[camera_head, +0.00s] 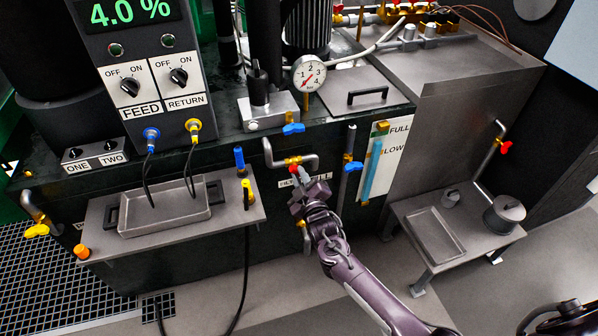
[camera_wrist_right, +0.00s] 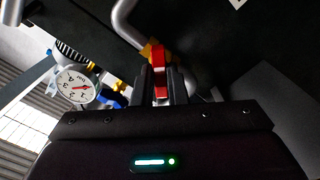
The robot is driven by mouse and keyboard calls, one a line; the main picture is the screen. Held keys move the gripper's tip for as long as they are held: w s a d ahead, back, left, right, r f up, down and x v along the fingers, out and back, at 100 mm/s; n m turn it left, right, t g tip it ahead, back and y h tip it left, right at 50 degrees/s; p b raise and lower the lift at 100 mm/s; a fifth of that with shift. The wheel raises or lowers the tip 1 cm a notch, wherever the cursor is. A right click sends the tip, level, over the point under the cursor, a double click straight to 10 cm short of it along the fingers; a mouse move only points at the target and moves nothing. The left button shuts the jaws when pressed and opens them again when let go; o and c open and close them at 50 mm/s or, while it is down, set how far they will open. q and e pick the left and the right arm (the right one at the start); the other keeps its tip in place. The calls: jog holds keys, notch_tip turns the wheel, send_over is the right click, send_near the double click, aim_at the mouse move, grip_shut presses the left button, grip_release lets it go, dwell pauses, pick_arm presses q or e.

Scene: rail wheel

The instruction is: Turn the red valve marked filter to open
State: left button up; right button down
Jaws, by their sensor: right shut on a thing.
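A red valve handle (camera_head: 294,169) sits on a brass body on the bent grey pipe (camera_head: 312,160) at the front of the dark tank. My right gripper (camera_head: 301,180) reaches it from below and is shut on it. In the right wrist view the red handle (camera_wrist_right: 160,76) stands between the two dark fingers (camera_wrist_right: 162,88), with the brass body behind it. A white label (camera_head: 288,184) below the pipe is mostly covered by the gripper, so its full wording cannot be read.
A blue-handled valve (camera_head: 353,166) is close on the right, and another blue handle (camera_head: 293,129) is above. A shelf with a tray (camera_head: 130,231) juts out on the left. Another red valve (camera_head: 506,148) is above the small right table (camera_head: 408,213). A pressure gauge (camera_head: 308,74) stands above.

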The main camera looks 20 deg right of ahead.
jog(key=n+p, duration=0.1)
jog(key=n, duration=0.3)
jog(key=shift+n, duration=0.4)
jog(key=n+p, duration=0.1)
jog(key=n, duration=0.3)
jog(key=c, duration=1.3)
grip_release()
